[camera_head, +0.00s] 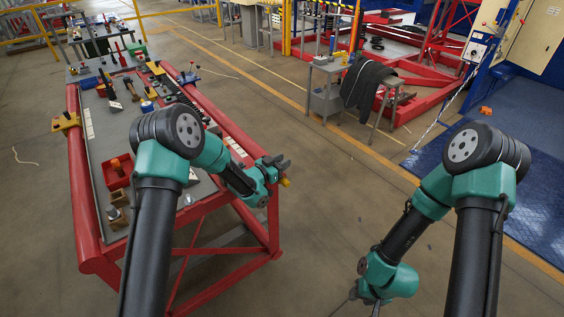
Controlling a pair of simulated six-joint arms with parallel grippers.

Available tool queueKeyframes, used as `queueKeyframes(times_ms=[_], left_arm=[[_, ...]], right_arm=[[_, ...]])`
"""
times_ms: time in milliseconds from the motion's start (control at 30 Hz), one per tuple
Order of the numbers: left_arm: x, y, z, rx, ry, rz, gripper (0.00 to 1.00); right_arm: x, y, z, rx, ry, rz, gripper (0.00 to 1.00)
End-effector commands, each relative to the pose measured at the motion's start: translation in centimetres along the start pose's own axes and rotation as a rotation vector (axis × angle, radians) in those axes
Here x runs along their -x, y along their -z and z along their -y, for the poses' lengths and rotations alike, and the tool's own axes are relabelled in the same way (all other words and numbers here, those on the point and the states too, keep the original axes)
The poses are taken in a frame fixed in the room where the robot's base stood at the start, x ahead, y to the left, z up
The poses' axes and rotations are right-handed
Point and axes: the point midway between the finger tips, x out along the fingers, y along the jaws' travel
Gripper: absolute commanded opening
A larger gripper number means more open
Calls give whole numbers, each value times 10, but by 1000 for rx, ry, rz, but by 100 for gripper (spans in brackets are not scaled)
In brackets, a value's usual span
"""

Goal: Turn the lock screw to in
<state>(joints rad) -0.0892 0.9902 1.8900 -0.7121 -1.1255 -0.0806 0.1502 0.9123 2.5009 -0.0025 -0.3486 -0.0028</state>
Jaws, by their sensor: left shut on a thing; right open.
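My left gripper (279,169) is at the right-hand rail of the red-framed bench, near its front corner. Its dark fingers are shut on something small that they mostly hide. A small yellow end (285,182) shows just beside the fingers; I cannot tell whether it belongs to the lock screw. I cannot make out the lock screw or its setting. My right gripper (366,299) is open, low over bare floor at the bottom of the view, and partly cut off by the frame edge.
The red-framed bench (84,190) carries tools, a red bin (118,171) and small blocks. A blue-handled clamp (188,75) sits on its right rail, a yellow one (66,121) on its left. A grey side table (325,85) stands behind. The floor between is clear.

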Motion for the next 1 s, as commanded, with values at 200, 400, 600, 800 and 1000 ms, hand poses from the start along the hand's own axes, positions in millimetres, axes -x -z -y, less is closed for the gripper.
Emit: queueKeyframes(times_ms=[200, 400, 600, 800, 1000], left_arm=[[0, 1, 0, -1, 1, -2, 44], [0, 0, 0, -1, 1, -1, 54], [1, 0, 0, 0, 1, 0, 54], [16, 0, 0, 0, 2, 1, 54], [50, 0, 1, 2, 3, 2, 54]], right_arm=[[0, 0, 0, 0, 0, 0, 43], [0, 0, 0, 0, 0, 0, 43], [0, 0, 0, 0, 0, 0, 43], [0, 0, 0, 0, 0, 0, 43], [0, 0, 0, 0, 0, 0, 43]])
